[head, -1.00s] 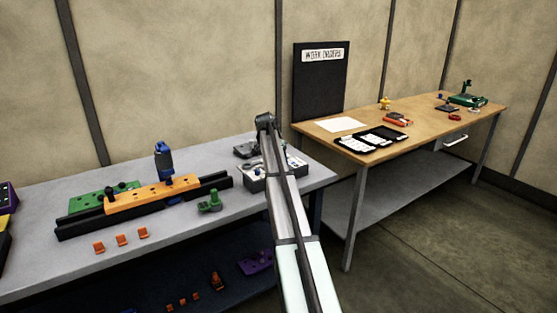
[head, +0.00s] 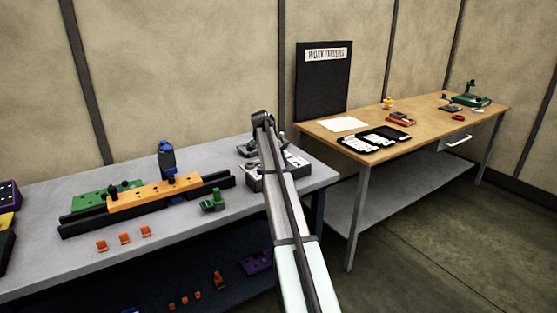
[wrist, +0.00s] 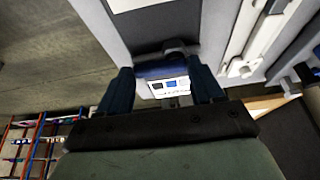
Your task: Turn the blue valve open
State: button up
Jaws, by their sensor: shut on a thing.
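My gripper (wrist: 164,78) shows in the wrist view, its two dark blue fingers on either side of a dark blue piece (wrist: 162,68). It is shut on this piece, which looks like the blue valve's handle, though the view is dark and close. A white label with a blue square (wrist: 168,87) shows just below it, between the fingers. In the head view my arm crosses in front of a grey control box (head: 262,184) with a pale top on the grey bench. The gripper and the valve cannot be made out there.
The grey bench (head: 130,258) also holds an orange bar (head: 150,194) on black rails, a blue upright tool (head: 167,160), a green clamp (head: 213,199) and orange clips. A wooden table (head: 440,125) with trays stands to the right.

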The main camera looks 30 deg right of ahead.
jog(key=o, duration=1.1)
jog(key=shift+c, duration=0.2)
jog(key=v, duration=1.4)
jog(key=shift+f, duration=0.2)
